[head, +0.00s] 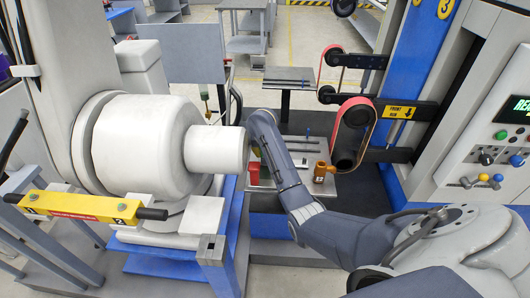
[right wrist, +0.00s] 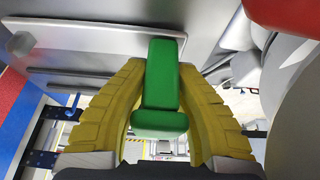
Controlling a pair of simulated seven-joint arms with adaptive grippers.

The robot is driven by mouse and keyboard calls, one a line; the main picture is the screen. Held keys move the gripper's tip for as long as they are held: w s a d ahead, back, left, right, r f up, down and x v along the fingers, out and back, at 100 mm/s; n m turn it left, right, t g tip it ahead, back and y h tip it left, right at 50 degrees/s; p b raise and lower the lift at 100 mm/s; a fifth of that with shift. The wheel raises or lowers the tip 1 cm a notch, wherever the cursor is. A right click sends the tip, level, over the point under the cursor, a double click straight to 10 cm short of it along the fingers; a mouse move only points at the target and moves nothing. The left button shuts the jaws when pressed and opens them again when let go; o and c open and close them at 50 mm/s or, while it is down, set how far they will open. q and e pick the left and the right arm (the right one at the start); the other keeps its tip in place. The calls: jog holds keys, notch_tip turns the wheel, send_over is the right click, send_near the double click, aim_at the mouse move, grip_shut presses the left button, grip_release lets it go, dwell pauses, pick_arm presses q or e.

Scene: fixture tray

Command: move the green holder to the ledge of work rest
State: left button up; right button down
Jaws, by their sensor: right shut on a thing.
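The green holder (right wrist: 160,88) is an angled block between the yellow fingers of my right gripper (right wrist: 163,75) in the right wrist view. The fingers are shut on it. In the head view my right arm reaches in from the right, and its dark forearm hides most of the gripper and the green holder. A grey tray plate (head: 330,184) lies below the belt machine, with the arm's end over its left side. I cannot tell for sure which surface is the work rest's ledge. My left gripper is not in view.
A red block (head: 253,173) and an orange-brown holder (head: 321,172) are at the tray. A red belt grinder (head: 358,122) overhangs its right side. A large white cylindrical body (head: 150,138) blocks the left. A grey table (head: 289,77) stands behind.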

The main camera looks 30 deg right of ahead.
jog(key=shift+f, duration=0.1)
jog(key=c, duration=1.1)
grip_release()
jog(key=shift+f, duration=0.1)
